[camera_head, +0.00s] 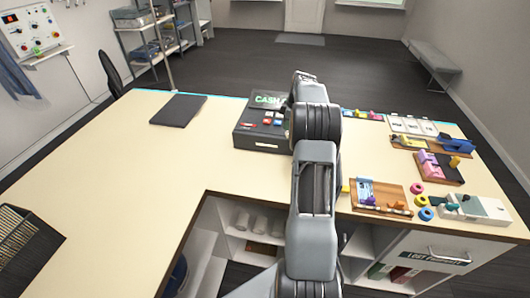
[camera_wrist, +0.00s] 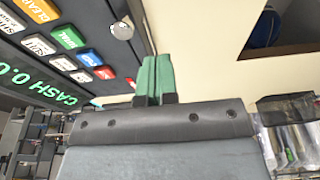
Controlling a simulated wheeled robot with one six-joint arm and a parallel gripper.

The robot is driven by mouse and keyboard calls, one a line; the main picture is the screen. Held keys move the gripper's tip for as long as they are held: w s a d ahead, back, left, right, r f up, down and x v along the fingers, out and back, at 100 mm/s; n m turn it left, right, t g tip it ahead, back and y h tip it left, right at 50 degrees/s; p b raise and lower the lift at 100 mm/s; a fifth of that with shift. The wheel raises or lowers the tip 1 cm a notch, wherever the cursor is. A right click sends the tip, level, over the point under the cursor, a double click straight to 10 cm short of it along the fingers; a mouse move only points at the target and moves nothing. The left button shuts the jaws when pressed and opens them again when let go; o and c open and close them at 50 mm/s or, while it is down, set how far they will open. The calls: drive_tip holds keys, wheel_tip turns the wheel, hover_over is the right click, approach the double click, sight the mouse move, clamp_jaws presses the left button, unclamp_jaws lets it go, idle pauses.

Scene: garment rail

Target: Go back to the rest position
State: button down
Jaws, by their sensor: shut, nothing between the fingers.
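My gripper (camera_wrist: 154,78) shows in the wrist view, its two green fingertips together with nothing between them. It is close to the edge of the dark cash register, whose key panel (camera_wrist: 95,22) fills the upper left there. I cannot tell whether the fingertips touch it. In the head view, my arm reaches forward over the counter and hides the gripper. The cash register (camera_head: 252,138) stands on the counter just left of my arm, with a green "CASH" display and coloured keys.
On the right are a wooden tray (camera_head: 398,193), coloured rings (camera_head: 422,201) and several small items. Open shelves lie below the counter's front edge.

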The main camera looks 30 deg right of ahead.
idle(0.5)
drive_tip(key=s+a+r+m+t+b, duration=0.1)
drive_tip(key=s+a+m, duration=0.2)
drive_tip(key=s+a, duration=0.5)
drive_tip(key=s+a+r+m+t+h+b, duration=0.1)
drive_tip(key=s+a+r+m+b, duration=0.1)
drive_tip(key=s+a, duration=0.6)
drive_tip(key=s+a+r+m+t+b, duration=0.1)
drive_tip(key=s+a+m, duration=0.3)
drive_tip(key=a, duration=1.1)
drive_tip(key=s+r, duration=0.1)
drive_tip(key=s, duration=0.2)
drive_tip(key=shift+s+a+h, duration=0.3)
drive_tip(key=shift+s+a, duration=0.05)
drive_tip(key=shift+s, duration=0.05)
drive_tip(key=shift+a, duration=0.15)
